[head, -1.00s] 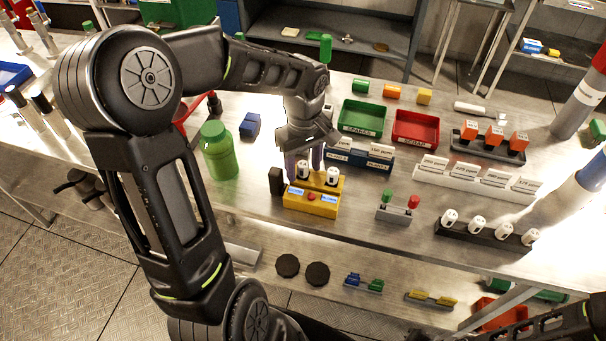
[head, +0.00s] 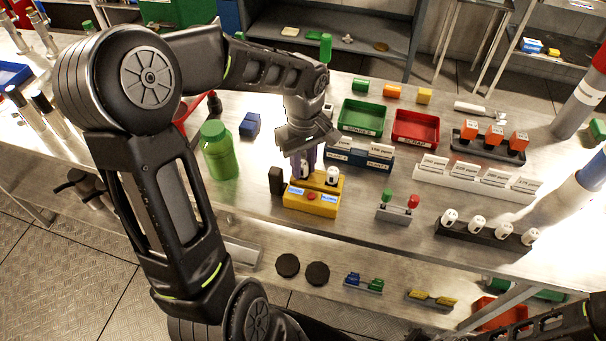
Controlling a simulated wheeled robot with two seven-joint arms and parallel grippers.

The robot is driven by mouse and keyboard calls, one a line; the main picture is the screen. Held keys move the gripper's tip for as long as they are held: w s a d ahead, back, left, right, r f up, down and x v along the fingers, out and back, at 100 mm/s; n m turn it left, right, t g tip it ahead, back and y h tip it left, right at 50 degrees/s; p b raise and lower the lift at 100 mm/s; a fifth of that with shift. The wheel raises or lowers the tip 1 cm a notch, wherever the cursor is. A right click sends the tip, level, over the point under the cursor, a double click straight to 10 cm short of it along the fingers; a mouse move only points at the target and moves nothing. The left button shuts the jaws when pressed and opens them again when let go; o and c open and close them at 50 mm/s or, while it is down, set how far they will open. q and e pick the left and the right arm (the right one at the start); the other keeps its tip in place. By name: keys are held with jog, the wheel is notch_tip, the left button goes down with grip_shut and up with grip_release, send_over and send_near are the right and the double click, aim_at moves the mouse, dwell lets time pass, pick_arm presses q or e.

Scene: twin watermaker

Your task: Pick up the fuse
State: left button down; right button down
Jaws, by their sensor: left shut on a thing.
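A white cylindrical fuse (head: 305,171) stands at the left of the yellow two-seat block (head: 311,207), which has small blue displays and a red button. My left gripper (head: 304,166) points down from above and is shut on this fuse, its fingers on either side; the fuse is partly hidden by them. It still appears to be at its seat; I cannot tell whether it is lifted. A second white fuse (head: 333,175) stands just to the right. My right gripper is out of view; only part of my right arm shows at the lower right.
A black block (head: 276,181) and a green bottle (head: 219,152) stand to the left. Behind are a blue labelled holder (head: 378,164), a green tray (head: 362,116) and a red tray (head: 415,128). A dark rack (head: 488,237) with several white cylinders is at the right.

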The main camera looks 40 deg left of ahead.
aim_at(304, 163)
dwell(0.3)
pick_arm(q)
notch_tip(304, 163, up, 10)
jog(key=shift+r+b, duration=0.1)
jog(key=shift+b, duration=0.6)
jog(key=shift+w, duration=0.1)
